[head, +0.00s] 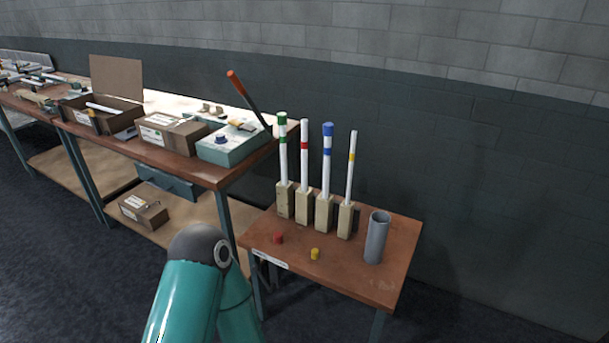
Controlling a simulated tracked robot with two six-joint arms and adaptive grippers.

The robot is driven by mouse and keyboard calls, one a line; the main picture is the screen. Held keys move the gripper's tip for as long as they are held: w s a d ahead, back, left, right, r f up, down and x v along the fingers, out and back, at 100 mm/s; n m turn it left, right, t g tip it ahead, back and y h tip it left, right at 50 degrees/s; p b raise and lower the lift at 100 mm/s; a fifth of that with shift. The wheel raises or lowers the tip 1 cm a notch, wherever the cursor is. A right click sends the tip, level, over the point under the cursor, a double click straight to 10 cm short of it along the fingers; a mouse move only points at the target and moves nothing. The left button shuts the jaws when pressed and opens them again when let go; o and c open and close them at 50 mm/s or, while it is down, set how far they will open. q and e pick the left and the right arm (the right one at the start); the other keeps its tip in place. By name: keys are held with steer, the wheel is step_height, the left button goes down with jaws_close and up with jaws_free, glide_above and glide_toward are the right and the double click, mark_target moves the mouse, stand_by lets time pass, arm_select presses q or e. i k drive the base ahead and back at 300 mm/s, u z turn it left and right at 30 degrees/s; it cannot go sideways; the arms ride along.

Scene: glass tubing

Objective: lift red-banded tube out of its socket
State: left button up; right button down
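The red-banded tube (304,161) is a white upright tube with a red band. It stands in a wooden socket block (304,206) on the small brown table, second from the left in a row. A green-banded tube (283,160) stands close on its left and a blue-banded tube (326,165) close on its right, each in its own block. A thinner yellow-banded tube (350,170) stands at the right end. Neither gripper is in view. A teal arm link of mine rises from the bottom, left of the small table.
A grey cylinder (376,238) stands at the small table's right. A red cap (278,238) and a yellow cap (315,253) lie in front of the blocks. A long workbench (205,172) with boxes and a teal device with a red-handled lever (245,93) is behind left.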

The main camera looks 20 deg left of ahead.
mark_target(303, 122)
steer(key=z, duration=0.4)
steer(key=i, duration=0.9)
steer(key=u, duration=0.3)
